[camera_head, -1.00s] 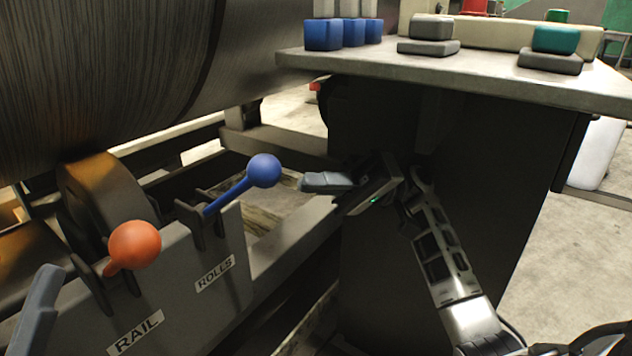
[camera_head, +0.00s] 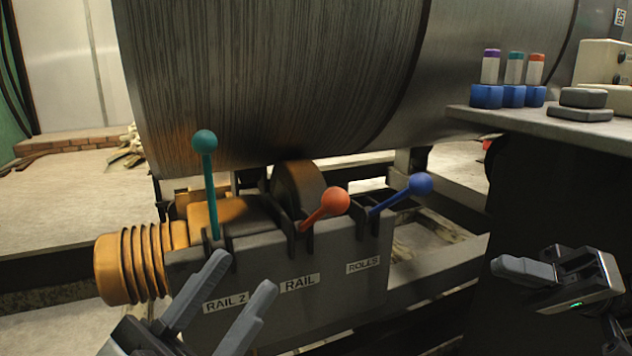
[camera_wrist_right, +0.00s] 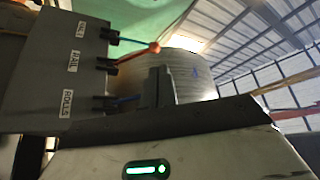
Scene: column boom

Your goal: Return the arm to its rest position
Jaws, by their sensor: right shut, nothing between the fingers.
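My right gripper (camera_head: 515,270) is at the right of the head view, shut and empty, in front of the dark side below the grey table. It is to the right of the blue-knobbed ROLLS lever (camera_head: 398,194) and apart from it. My left gripper (camera_head: 238,285) is at the lower left, its two fingers apart with nothing between them, in front of the lever box (camera_head: 340,300). The red-knobbed RAIL lever (camera_head: 327,206) leans right. The teal-knobbed RAIL 2 lever (camera_head: 209,185) stands nearly upright. In the right wrist view the red lever (camera_wrist_right: 140,50) shows beyond the finger.
A large metal cylinder (camera_head: 270,80) fills the back. An orange ribbed part (camera_head: 135,262) is left of the box. The grey table (camera_head: 500,120) at the right carries blue blocks (camera_head: 513,96) and a dark grey button-like block (camera_head: 582,100). Floor is open at the left.

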